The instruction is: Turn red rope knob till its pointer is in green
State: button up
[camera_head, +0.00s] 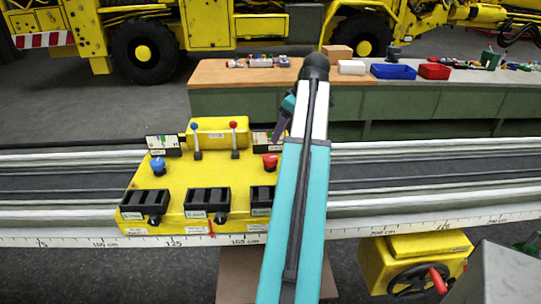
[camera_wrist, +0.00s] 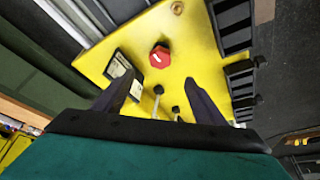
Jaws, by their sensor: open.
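The red knob (camera_head: 270,161) sits on the right part of the yellow control panel (camera_head: 165,182), just left of my arm. In the wrist view the red knob (camera_wrist: 160,56) has a white mark on its face and lies ahead of the fingertips, apart from them. My gripper (camera_wrist: 159,82) is open, with a dark finger on each side and nothing between the tips but panel and a lever. A small dark-framed gauge (camera_wrist: 122,67) is left of the knob; its pointer and any green zone are too small to read. My arm partly hides this gauge (camera_head: 264,140) in the head view.
Two levers, blue-topped (camera_head: 195,128) and red-topped (camera_head: 233,127), stand near the knob. A blue knob (camera_head: 157,165) is at the panel's left. Dark switch blocks (camera_head: 207,201) line its front. Behind is a workbench (camera_head: 225,72) with a blue tray (camera_head: 393,72) and red tray (camera_head: 434,71).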

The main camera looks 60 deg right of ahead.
aim_at(271, 158)
jog(key=shift+p+x, duration=1.4)
jog(key=shift+x, duration=5.15)
jog(key=shift+s, duration=0.1)
jog(key=c, duration=0.9)
jog(key=shift+a, duration=0.15)
jog(key=shift+c, duration=0.9)
jog(key=shift+m, duration=0.4)
